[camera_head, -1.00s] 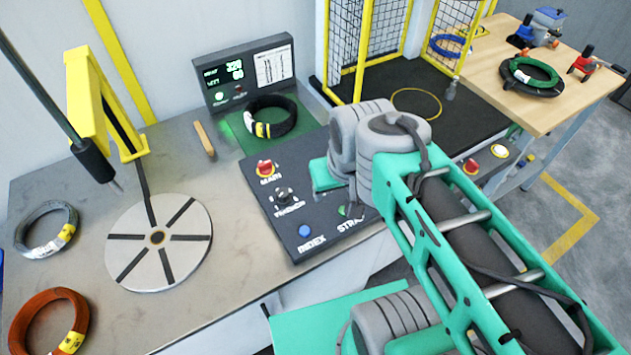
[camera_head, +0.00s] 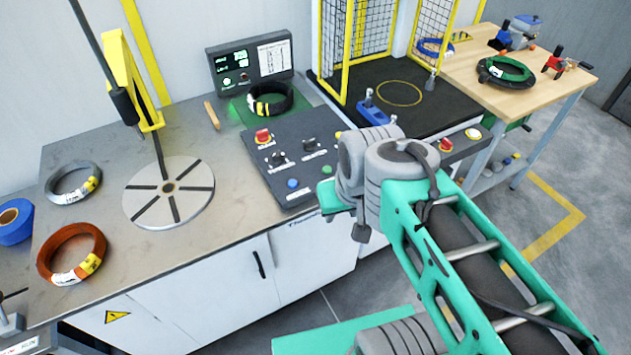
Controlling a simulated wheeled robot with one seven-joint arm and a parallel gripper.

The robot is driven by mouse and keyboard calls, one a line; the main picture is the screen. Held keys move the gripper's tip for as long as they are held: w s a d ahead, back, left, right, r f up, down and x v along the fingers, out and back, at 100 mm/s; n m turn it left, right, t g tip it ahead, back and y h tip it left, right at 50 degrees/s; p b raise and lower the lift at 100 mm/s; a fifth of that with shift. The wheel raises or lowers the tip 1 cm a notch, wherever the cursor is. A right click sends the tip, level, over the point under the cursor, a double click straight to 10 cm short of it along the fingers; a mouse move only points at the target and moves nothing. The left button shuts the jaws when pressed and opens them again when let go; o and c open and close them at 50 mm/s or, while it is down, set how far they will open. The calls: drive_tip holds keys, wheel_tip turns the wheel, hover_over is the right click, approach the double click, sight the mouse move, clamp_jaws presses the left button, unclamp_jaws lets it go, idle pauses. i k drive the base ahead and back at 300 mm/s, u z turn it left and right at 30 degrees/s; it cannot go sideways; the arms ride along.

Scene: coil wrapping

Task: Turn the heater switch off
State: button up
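A black control panel (camera_head: 335,160) on the bench carries a red-and-yellow knob (camera_head: 263,136), two dark rotary knobs (camera_head: 310,145) (camera_head: 279,158), a blue button (camera_head: 292,183) and a green button (camera_head: 326,169). I cannot read which one is the heater switch. A display box (camera_head: 250,65) behind shows green digits, a lit green lamp and a small red control. My arm's wrist covers the panel's right end. A small dark grey part hanging below the wrist appears to be my gripper (camera_head: 361,232); its fingers are not clear, and I see nothing held.
A slotted round turntable (camera_head: 143,208) stands at the left under a yellow arm. A grey coil (camera_head: 73,184), an orange coil (camera_head: 72,252) and a black coil (camera_head: 269,99) lie on the bench. A yellow mesh cage (camera_head: 369,40) and wooden table (camera_head: 455,70) stand right. Floor (camera_head: 560,165) is open at right.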

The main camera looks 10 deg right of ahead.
sight(309, 145)
drive_tip(key=k, duration=0.95)
drive_tip(key=z, duration=0.45)
drive_tip(key=i, duration=1.8)
drive_tip(key=u, duration=0.95)
drive_tip(key=k, duration=0.5)
drive_tip(key=z, duration=0.15)
drive_tip(key=i, duration=0.45)
drive_tip(key=u, duration=0.15)
